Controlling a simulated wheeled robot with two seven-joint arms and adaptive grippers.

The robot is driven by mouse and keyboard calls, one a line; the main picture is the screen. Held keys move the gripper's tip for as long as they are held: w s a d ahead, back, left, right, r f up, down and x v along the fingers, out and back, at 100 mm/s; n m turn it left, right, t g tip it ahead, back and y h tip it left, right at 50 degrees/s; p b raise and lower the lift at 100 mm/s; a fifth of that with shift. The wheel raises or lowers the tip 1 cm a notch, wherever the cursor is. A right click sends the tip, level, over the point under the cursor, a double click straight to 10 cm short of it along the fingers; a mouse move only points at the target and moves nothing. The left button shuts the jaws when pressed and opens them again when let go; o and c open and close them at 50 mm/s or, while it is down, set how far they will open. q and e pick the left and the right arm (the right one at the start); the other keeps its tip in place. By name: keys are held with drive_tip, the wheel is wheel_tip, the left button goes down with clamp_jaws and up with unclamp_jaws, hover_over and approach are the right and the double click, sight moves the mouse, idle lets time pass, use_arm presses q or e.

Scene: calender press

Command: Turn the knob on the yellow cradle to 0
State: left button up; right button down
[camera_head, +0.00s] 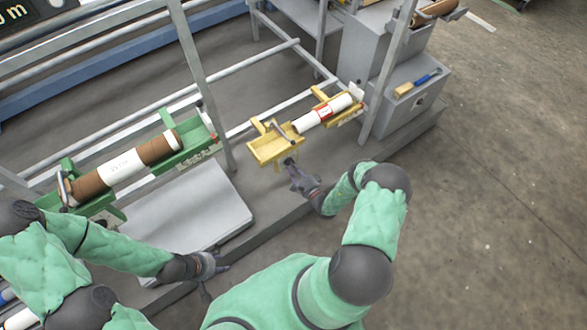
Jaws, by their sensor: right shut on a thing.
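The yellow cradle (264,147) is at the upper middle of the head view, fixed to the grey rails. A white roll with a red label (321,114) lies across its supports. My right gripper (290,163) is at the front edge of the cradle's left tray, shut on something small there. The knob is hidden at the gripper's tip, and its setting cannot be read. My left gripper (213,279) is low in the view, in front of the grey plate and away from the cradle. Its fingers are too small and dark to judge.
A green cradle (194,144) with a brown and white roll (123,168) stands to the left. A flat grey plate (187,207) lies below it. A grey cabinet (398,113) with a blue-handled tool (427,76) is at the right. A grey post (205,85) stands between the cradles.

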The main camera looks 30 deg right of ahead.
idle(0.3)
drive_tip(key=c, duration=1.2)
unclamp_jaws()
drive_tip(key=shift+s, duration=0.1)
drive_tip(key=s, duration=0.8)
drive_tip(key=s+d, duration=0.1)
drive_tip(key=s, duration=0.2)
drive_tip(key=shift+s, duration=0.4)
